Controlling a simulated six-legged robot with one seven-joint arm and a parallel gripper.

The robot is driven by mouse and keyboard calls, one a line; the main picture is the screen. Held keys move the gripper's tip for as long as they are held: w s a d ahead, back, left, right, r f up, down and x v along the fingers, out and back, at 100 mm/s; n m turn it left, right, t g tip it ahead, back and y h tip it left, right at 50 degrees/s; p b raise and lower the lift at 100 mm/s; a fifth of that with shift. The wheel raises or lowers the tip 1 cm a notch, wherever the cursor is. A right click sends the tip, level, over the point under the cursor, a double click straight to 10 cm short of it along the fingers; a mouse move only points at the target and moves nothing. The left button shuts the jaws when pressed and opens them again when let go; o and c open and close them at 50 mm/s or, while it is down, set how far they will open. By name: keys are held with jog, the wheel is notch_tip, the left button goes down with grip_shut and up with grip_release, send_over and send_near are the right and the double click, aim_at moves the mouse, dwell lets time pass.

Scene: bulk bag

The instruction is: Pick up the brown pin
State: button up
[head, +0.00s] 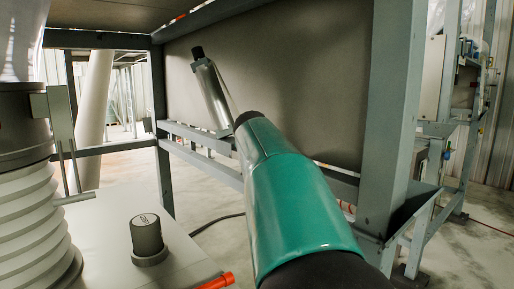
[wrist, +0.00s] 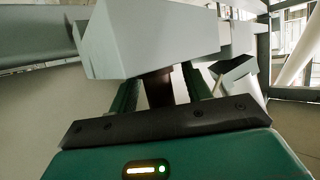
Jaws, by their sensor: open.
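My gripper (wrist: 165,88) is open in the wrist view, beyond the teal wrist housing and its black bar. Pale grey blocks cover much of its finger end. A dark brown strip (wrist: 161,86) shows between the green finger parts, partly hidden by the large block. I cannot tell whether it is the brown pin or whether it touches a finger. In the head view my teal arm reaches up from the bottom, and my gripper cannot be made out there. No brown pin can be made out clearly in the head view.
A grey steel frame (head: 394,110) with a dark panel (head: 300,75) stands beyond my arm. A grey cylinder with a black cap (head: 211,92) leans near its rail. A dark knob (head: 147,236) and orange rod (head: 217,282) are at lower left, beside white ribbed bellows (head: 35,225).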

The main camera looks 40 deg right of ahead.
jog(key=c, duration=1)
grip_shut()
jog(key=shift+a+r, duration=0.1)
